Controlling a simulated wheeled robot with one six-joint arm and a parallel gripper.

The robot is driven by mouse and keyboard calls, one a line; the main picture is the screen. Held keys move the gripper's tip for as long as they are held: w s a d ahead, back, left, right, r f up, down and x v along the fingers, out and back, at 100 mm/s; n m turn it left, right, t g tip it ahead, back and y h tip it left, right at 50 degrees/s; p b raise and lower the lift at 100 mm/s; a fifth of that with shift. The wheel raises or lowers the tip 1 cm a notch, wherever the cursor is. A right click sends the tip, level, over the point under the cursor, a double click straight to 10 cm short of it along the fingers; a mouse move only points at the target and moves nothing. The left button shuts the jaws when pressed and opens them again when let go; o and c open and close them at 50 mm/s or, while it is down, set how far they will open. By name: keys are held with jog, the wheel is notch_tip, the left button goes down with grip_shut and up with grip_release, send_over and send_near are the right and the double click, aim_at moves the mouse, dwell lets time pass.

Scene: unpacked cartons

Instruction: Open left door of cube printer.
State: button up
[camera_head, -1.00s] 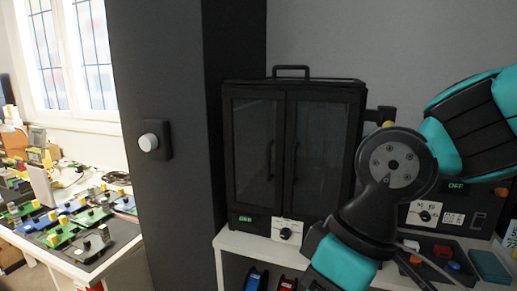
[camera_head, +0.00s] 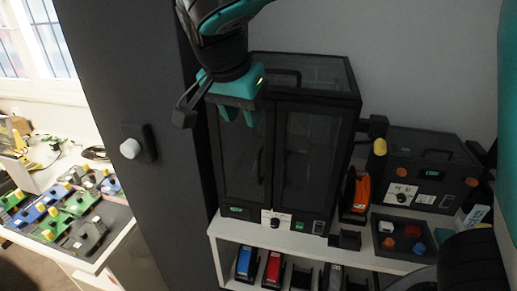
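The cube printer (camera_head: 312,93) is a black cabinet with two dark glazed doors and a top handle, standing on a white shelf unit. Its left door (camera_head: 238,160) and right door (camera_head: 305,155) are both closed. The left door's dark vertical handle (camera_head: 258,166) is near the middle seam. My gripper (camera_head: 239,116) hangs from above in front of the left door's upper part, its teal fingers pointing down. The fingers are apart with nothing between them. They are above the handle in the picture and hide the door's top; contact with the door cannot be told.
A dark pillar (camera_head: 135,100) with a white knob (camera_head: 130,148) stands close on the left. A second black machine (camera_head: 428,160) and an orange-black item (camera_head: 355,192) are to the right. Several coloured items sit on the lower shelf. A cluttered table (camera_head: 90,225) is at far left.

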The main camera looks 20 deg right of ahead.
aim_at(258, 160)
jog(key=p+x, duration=0.3)
jog(key=x, duration=1.4)
jog(key=shift+s+p, duration=0.2)
jog(key=shift+p, duration=0.15)
jog(key=shift+c, duration=0.5)
grip_shut()
